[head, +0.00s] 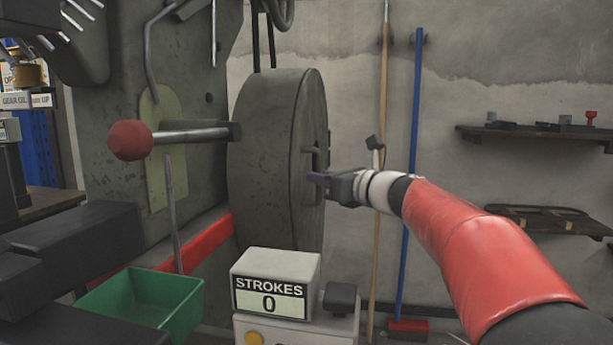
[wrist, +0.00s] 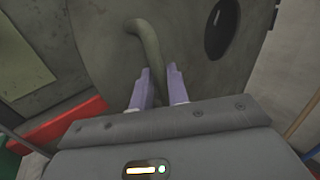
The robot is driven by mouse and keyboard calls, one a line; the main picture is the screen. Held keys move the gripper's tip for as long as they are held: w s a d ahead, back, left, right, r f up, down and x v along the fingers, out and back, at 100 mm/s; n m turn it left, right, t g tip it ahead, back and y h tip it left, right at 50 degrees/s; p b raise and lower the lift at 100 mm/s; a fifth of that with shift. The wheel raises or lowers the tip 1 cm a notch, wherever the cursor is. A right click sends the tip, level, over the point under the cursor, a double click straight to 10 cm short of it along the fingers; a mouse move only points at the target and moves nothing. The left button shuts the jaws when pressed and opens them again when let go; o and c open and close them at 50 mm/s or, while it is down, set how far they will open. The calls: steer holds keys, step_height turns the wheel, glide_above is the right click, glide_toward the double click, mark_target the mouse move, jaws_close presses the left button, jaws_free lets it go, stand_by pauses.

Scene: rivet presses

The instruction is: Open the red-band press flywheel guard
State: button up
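The flywheel guard (head: 262,165) is a big round grey-green drum on the side of the press in the middle of the head view. Its round front cover (head: 313,110) sits against the drum, with no clear gap showing. A curved bar handle (wrist: 147,38) stands out from the cover in the wrist view. My gripper (head: 317,179) is at the cover's face in the head view. In the wrist view, the purple fingers of my gripper (wrist: 158,80) sit close on both sides of the handle's lower part. The exact contact is partly hidden.
A red band (head: 205,243) runs along the press below the guard. A red-knobbed lever (head: 130,140) juts out left of the guard. The stroke counter (head: 275,285) and a green bin (head: 145,300) stand below. Broom handles (head: 411,170) and shelves (head: 530,135) are at the right wall.

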steer(key=shift+w+a, duration=0.35)
steer(key=shift+a, duration=0.05)
jaws_close()
steer(key=shift+d, duration=0.2)
